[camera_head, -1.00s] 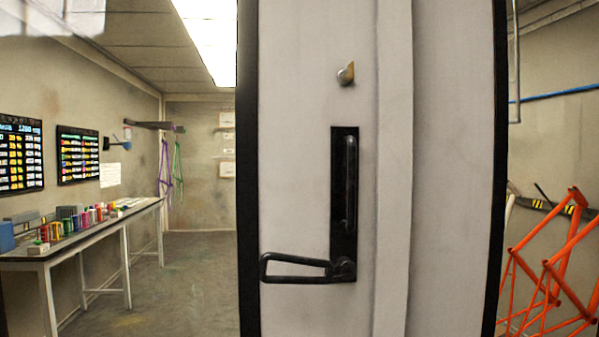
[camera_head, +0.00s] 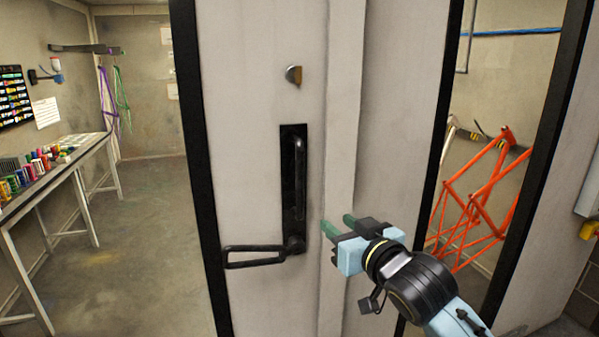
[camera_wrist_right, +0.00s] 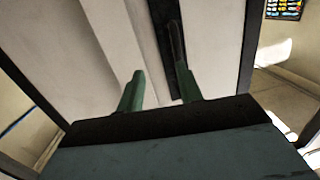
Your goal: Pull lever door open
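The grey door (camera_head: 240,120) stands in the middle of the head view with a black edge strip on its left. A black lever handle (camera_head: 254,257) points left from the lower end of a black plate, and a vertical black pull handle (camera_head: 299,175) is on the same plate. My right gripper (camera_head: 338,224) is in front of the door, right of the lever and pull handle, with its green fingers apart and nothing between them. In the right wrist view the fingers (camera_wrist_right: 160,90) are spread, with the dark handle plate (camera_wrist_right: 175,45) beyond the right finger. My left gripper is not in view.
A brass lock knob (camera_head: 294,75) sits above the handles. A workbench (camera_head: 50,180) with several coloured cans stands at the left. Orange bicycle frames (camera_head: 475,200) are behind the opening at the right. The floor (camera_head: 150,240) left of the door is clear.

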